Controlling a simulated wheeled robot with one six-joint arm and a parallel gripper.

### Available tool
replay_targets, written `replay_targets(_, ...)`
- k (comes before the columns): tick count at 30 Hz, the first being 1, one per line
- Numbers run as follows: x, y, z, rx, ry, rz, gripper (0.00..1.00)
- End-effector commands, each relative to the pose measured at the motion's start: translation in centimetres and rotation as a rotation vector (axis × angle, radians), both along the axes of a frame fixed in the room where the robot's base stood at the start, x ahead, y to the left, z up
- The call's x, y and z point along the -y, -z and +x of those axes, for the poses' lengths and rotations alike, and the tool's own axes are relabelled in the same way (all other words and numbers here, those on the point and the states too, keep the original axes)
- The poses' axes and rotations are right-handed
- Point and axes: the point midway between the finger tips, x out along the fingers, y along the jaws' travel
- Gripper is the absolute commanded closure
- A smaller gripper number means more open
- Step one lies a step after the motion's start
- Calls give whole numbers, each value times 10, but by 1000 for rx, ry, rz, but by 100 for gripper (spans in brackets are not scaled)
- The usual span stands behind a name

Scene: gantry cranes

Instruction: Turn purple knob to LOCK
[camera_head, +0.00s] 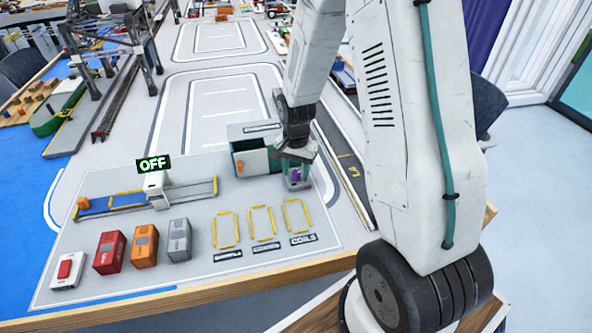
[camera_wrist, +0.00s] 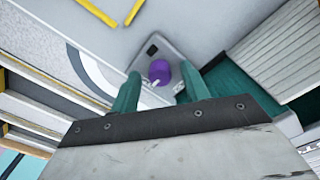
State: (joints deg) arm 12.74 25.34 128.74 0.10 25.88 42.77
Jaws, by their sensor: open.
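The purple knob (camera_wrist: 159,71) sits on a small grey base plate (camera_wrist: 150,50) in the wrist view. A small white mark shows at the knob's lower edge; I cannot read any label. My gripper (camera_wrist: 160,88) has its two green fingers apart, one on each side of the knob as seen, with nothing between them clearly gripped. In the head view the knob (camera_head: 295,174) shows just below my gripper (camera_head: 296,158), close to the white cabinet. Whether the fingers touch the knob cannot be told.
A white and green cabinet (camera_head: 248,155) with an orange handle stands just left of my gripper. Red (camera_head: 109,252), orange (camera_head: 143,244) and grey (camera_head: 179,240) blocks stand at the front left. A slider rail carries an OFF sign (camera_head: 154,164). Yellow outlined slots lie flat in front.

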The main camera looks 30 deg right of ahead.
Motion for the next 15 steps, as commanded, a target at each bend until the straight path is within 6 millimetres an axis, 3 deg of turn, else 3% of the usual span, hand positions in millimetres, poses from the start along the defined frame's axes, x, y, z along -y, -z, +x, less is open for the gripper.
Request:
replay_targets(8, 0, 2, 0, 1, 0, 0, 54)
replay_targets(13, 0, 2, 0, 1, 0, 0, 98)
replay_targets(15, 0, 2, 0, 1, -1, 0, 99)
